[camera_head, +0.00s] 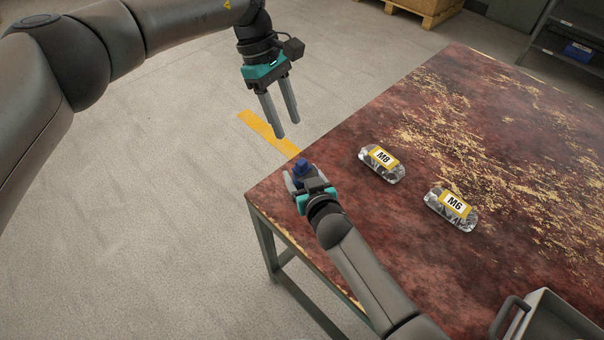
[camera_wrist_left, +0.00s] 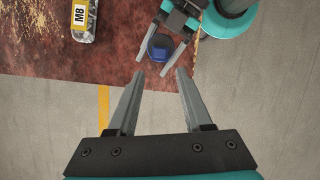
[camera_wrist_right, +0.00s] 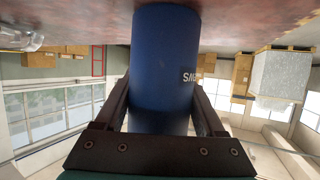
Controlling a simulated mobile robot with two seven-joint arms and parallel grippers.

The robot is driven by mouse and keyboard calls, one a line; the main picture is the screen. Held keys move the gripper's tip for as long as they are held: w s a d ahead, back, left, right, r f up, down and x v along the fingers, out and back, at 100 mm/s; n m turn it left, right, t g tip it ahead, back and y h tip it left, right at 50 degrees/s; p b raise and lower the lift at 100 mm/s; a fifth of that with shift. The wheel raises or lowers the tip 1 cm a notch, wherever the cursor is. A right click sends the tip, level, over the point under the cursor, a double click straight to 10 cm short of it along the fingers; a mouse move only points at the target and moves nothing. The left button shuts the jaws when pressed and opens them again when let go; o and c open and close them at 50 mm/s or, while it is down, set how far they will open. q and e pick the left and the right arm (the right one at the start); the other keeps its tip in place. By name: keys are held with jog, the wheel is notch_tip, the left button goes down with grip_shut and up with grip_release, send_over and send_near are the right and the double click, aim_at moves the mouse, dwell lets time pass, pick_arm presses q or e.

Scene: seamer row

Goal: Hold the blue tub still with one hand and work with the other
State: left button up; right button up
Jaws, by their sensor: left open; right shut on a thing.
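The blue tub (camera_head: 302,167) stands near the corner of the worn red table (camera_head: 340,238). My right gripper (camera_head: 296,182) is shut on it, with a finger on either side. In the right wrist view the tub (camera_wrist_right: 162,75) fills the space between the fingers and shows part of a label. My left gripper (camera_head: 285,120) is open and empty, in the air above and beyond the tub, fingers pointing down. In the left wrist view the tub (camera_wrist_left: 160,47) lies ahead of the open fingers, apart from them. The tub's contents cannot be made out.
Two clear packs of metal parts, labelled M8 (camera_head: 382,164) and M6 (camera_head: 452,209), lie on the table right of the tub. A grey tray (camera_head: 548,318) with a handle is at the lower right. The table's left edge is close to the tub.

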jog(key=c, duration=0.9)
pick_arm(q)
jog(key=c, duration=0.3)
jog(key=shift+n, duration=0.7)
jog(key=shift+c, duration=0.8)
jog(key=n, duration=0.2)
jog(key=shift+w+a+f+n, duration=0.1)
jog(key=shift+a+n, duration=0.15)
jog(key=shift+n, duration=0.15)
jog(key=c, duration=0.3)
jog(key=shift+a+n+h, duration=0.15)
jog(key=shift+n+h, duration=0.15)
jog(key=shift+n, duration=0.6)
grip_shut()
jog(key=w+a+m+t+h, duration=0.1)
jog(key=a+m, duration=0.3)
jog(key=m, duration=0.9)
jog(key=w+a+f+m+h, duration=0.1)
jog(key=a+m, duration=0.3)
jog(key=m, duration=1)
jog(key=shift+w+t+h, duration=0.2)
jog(key=shift+t+h, duration=0.2)
jog(key=shift+h, duration=0.4)
